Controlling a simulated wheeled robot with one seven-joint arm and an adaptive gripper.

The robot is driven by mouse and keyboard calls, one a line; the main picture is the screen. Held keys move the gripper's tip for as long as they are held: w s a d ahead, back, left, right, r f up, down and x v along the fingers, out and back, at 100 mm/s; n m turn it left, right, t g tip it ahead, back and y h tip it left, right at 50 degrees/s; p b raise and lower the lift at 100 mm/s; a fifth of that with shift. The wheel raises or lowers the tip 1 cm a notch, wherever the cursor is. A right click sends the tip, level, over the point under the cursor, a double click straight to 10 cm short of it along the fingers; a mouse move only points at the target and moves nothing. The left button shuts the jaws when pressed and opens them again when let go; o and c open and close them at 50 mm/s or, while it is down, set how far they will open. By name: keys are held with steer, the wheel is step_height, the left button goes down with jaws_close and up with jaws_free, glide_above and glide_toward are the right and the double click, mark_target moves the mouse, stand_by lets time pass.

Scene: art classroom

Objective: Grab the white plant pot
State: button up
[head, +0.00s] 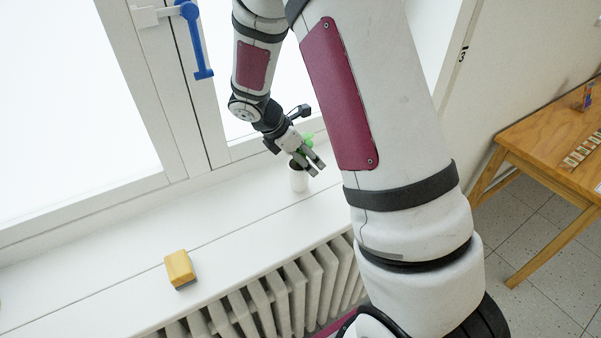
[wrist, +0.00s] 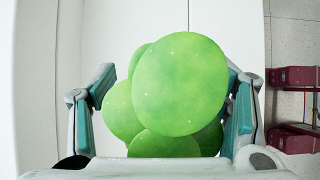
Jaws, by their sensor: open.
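The white plant pot (head: 298,180) stands upright on the white windowsill (head: 230,205), below the window frame. A green plant with rounded leaves (head: 308,140) grows from it, partly hidden by my gripper. My gripper (head: 312,168) is open and reaches down at the pot's top from above. In the wrist view the green leaves (wrist: 180,85) fill the space between the two spread fingers of my gripper (wrist: 170,100). The pot itself is hidden there behind the leaves. I cannot tell whether the fingers touch the pot.
A yellow sponge-like block (head: 180,268) lies on the sill to the left. A white radiator (head: 280,300) is below the sill. A blue window handle (head: 195,40) hangs above. A wooden table (head: 550,140) stands at the right. The sill between block and pot is clear.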

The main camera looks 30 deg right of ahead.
steer(key=shift+d+f, duration=0.1)
steer(key=shift+f, duration=0.05)
jaws_close()
stand_by(0.6)
